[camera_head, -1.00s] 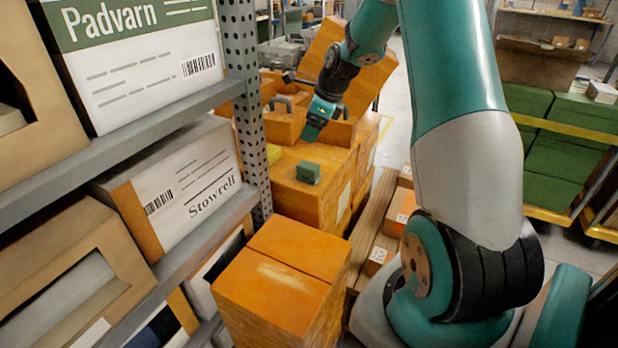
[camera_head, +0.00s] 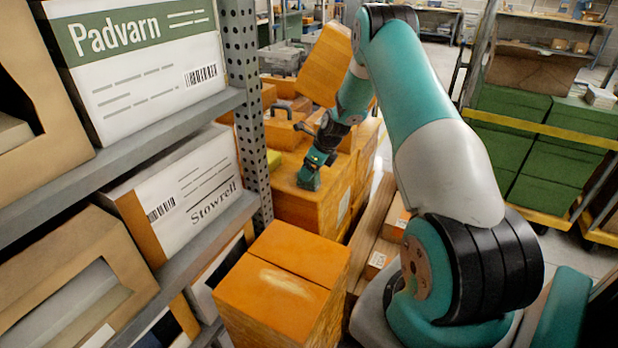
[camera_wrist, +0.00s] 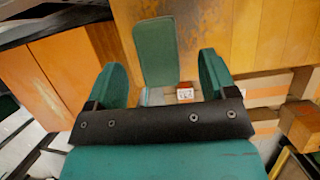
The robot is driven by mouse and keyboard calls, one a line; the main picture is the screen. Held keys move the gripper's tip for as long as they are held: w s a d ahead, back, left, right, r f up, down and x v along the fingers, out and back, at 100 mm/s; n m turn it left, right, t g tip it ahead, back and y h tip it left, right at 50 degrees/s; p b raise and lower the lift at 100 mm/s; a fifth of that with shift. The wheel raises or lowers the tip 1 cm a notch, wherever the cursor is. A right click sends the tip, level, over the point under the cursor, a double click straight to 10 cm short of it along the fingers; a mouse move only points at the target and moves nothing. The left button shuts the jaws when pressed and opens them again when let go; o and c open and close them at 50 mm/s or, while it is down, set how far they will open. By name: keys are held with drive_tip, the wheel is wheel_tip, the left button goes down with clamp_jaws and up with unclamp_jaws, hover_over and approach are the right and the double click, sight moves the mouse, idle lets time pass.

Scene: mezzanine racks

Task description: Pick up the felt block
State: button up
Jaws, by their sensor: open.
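The felt block (camera_wrist: 155,50) is dark green. In the wrist view it lies between the two fingers of my gripper (camera_wrist: 162,66), with a visible gap on each side. It rests on top of an orange box (camera_head: 322,205). In the head view my gripper (camera_head: 310,176) is right over the block's spot and hides most or all of it, so I cannot tell the block from the fingertips there. My gripper is open and holds nothing.
A perforated rack post (camera_head: 246,100) and shelves with cartons (camera_head: 180,195) stand at left. More orange boxes (camera_head: 280,275) are in front. Green crates (camera_head: 555,150) stand at right.

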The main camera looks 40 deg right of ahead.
drive_tip(key=p+x, duration=0.1)
drive_tip(key=x, duration=0.3)
drive_tip(key=shift+w+a+f, duration=0.15)
drive_tip(key=shift+w+f, duration=0.1)
drive_tip(key=c, duration=1)
drive_tip(key=shift+r, duration=0.15)
wheel_tip(320, 180, up, 20)
drive_tip(key=shift+f+b, duration=0.1)
drive_tip(key=shift+b, duration=1.15)
